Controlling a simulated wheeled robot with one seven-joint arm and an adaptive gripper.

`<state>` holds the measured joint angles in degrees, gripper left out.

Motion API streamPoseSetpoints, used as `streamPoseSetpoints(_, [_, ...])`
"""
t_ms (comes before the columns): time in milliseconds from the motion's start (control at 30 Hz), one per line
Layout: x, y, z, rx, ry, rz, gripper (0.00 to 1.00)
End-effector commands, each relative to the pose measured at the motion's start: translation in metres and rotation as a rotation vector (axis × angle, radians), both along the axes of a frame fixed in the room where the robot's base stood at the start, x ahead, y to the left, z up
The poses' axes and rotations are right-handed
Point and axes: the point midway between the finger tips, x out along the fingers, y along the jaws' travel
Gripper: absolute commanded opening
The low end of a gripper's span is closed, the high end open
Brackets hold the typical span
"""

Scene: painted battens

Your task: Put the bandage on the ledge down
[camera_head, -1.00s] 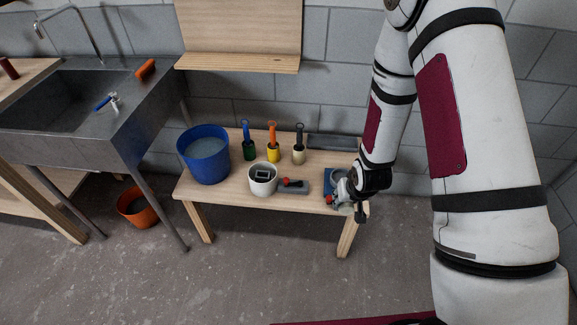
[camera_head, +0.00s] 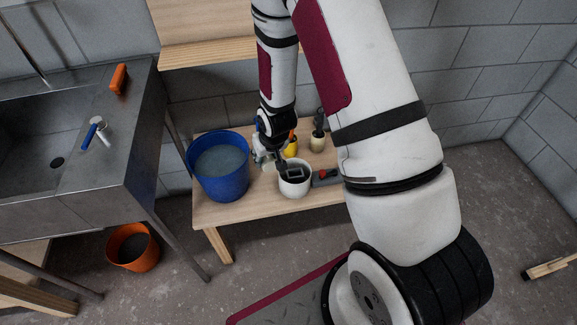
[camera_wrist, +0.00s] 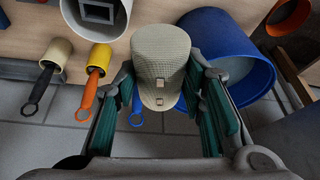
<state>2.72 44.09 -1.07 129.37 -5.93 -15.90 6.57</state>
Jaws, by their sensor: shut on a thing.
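A beige woven bandage roll (camera_wrist: 160,62) with small clips sits between the green-padded fingers of my gripper (camera_wrist: 162,100) in the wrist view. The fingers are shut on it from both sides. In the head view my gripper (camera_head: 265,158) is above the bench, between the blue bucket and the white pot; the bandage is hard to make out there. The wooden ledge (camera_head: 215,54) juts from the board on the wall, behind and above the bench; my arm hides its right part.
The bench (camera_head: 240,211) carries a blue bucket (camera_head: 218,185), a white pot (camera_head: 294,189), a grey tool with a red part (camera_head: 325,178), and yellow and cream pots with handles (camera_head: 317,143). A steel sink (camera_head: 130,140) stands left; an orange bucket (camera_head: 132,248) is on the floor.

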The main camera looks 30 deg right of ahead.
Motion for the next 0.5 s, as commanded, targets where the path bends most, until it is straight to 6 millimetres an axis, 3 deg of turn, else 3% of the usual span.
streamPoseSetpoints(33, [0.018,-0.007,-0.013,0.002,-0.004,-0.014,0.18])
streamPoseSetpoints(100, [0.033,-0.014,-0.019,0.006,-0.005,-0.03,0.18])
streamPoseSetpoints(500, [0.099,-0.067,-0.047,0.006,-0.003,-0.122,0.18])
